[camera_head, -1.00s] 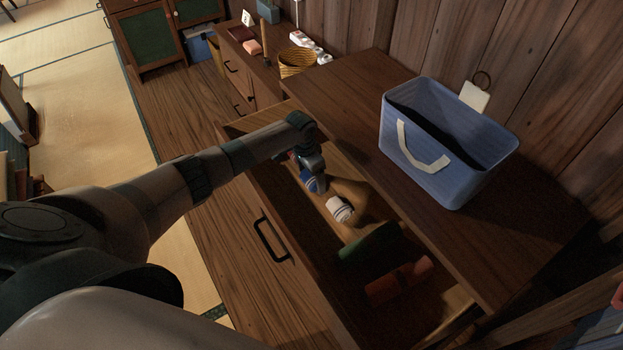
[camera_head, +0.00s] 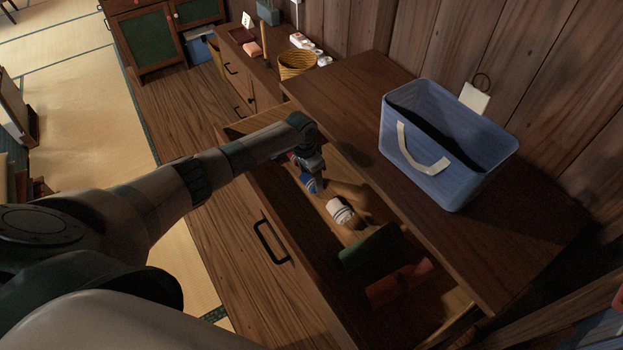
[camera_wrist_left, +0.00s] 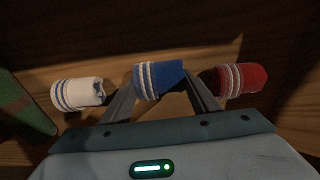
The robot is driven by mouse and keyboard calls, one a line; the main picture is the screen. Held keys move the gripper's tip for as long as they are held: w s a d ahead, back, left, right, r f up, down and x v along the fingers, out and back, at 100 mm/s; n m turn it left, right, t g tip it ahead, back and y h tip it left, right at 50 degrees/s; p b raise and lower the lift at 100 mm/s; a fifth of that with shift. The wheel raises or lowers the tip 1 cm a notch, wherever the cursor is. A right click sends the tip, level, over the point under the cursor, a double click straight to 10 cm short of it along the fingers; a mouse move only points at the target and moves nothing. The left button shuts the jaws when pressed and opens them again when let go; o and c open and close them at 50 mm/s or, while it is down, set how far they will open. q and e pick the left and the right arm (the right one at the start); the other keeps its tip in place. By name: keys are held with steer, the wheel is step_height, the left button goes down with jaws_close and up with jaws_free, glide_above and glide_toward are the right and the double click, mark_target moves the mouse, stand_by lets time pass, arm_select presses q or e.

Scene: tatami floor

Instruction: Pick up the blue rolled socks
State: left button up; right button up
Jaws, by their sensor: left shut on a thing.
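The blue rolled socks (camera_wrist_left: 160,78), with white stripes at one end, sit between the two fingers of my left gripper (camera_wrist_left: 160,92) in the left wrist view. My left gripper is shut on them. In the head view the gripper (camera_head: 313,180) reaches down into the open drawer, and part of the blue socks (camera_head: 309,184) shows beside it. I cannot tell whether the socks are clear of the drawer floor. My right gripper is in neither view.
White rolled socks (camera_head: 342,212) and red rolled socks (camera_wrist_left: 241,78) lie on either side. A green item (camera_head: 370,249) and a reddish one (camera_head: 398,284) lie nearer in the drawer (camera_head: 318,262). A blue basket (camera_head: 440,150) stands on the dresser top (camera_head: 350,98).

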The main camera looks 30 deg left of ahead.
arm_select(q)
step_height(320, 180, up, 9)
steer(key=shift+r+b, duration=0.2)
steer(key=shift+b, duration=0.8)
steer(key=shift+r, duration=0.2)
